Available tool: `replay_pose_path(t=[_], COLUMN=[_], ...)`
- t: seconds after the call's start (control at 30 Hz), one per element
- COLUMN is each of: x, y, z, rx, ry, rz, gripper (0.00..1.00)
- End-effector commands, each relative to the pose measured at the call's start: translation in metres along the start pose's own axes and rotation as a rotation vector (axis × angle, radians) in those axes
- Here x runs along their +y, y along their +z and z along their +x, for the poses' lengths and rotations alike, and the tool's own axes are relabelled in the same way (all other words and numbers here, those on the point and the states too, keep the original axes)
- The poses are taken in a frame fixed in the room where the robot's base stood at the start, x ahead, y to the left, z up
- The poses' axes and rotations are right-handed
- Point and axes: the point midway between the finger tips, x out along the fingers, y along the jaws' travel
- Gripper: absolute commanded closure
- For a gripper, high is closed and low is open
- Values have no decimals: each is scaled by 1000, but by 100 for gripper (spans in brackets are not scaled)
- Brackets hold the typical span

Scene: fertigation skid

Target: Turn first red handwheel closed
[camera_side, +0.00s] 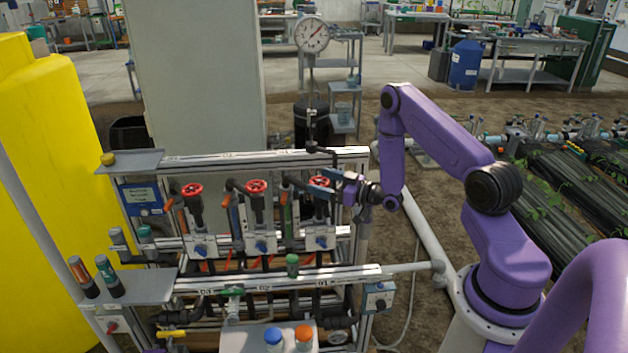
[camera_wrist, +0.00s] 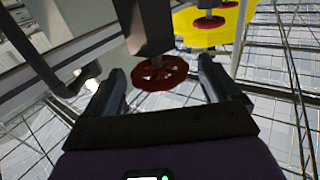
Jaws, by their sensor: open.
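Three red handwheels stand in a row on the skid in the side view: a left one (camera_side: 192,189), a middle one (camera_side: 257,187) and a right one (camera_side: 319,181). My gripper (camera_side: 327,181) reaches in from the right at the right handwheel. In the wrist view, the nearest red handwheel (camera_wrist: 160,73) lies between the two spread fingers of my gripper (camera_wrist: 160,82), with visible gaps on both sides. Its hub is partly covered by a dark block. A second handwheel (camera_wrist: 208,23) shows farther off. The frames do not show any finger contact.
A metal rail (camera_side: 260,158) runs behind the handwheels, with a pressure gauge (camera_side: 312,34) above. A lower rail (camera_side: 280,277) and a green-capped fitting (camera_side: 292,262) are in front. A yellow tank (camera_side: 45,160) stands left. Pipes and levers crowd the spaces between wheels.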

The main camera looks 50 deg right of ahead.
Motion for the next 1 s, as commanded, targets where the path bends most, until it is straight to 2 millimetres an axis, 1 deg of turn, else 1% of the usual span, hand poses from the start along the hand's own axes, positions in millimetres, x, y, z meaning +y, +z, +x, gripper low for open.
replay_pose_path(t=[0.03,0.2,0.37,0.6,0.63,0.67,0.7,0.77,0.8,1.0], x=[-1,-1,0,0,0,0,0,0,0,0], y=[-1,0,0,0,0,0,0,0,0,0], z=[8,26,32,32,32,32,32,32,32,32], rx=[3,1,0,0,0,0,0,0,0,-1], ry=[-3,-2,0,0,0,0,0,0,0,8], rz=[0,0,0,1,1,1,1,1,1,1], gripper=[10,10,10,10,17,26,40,59,62,61])
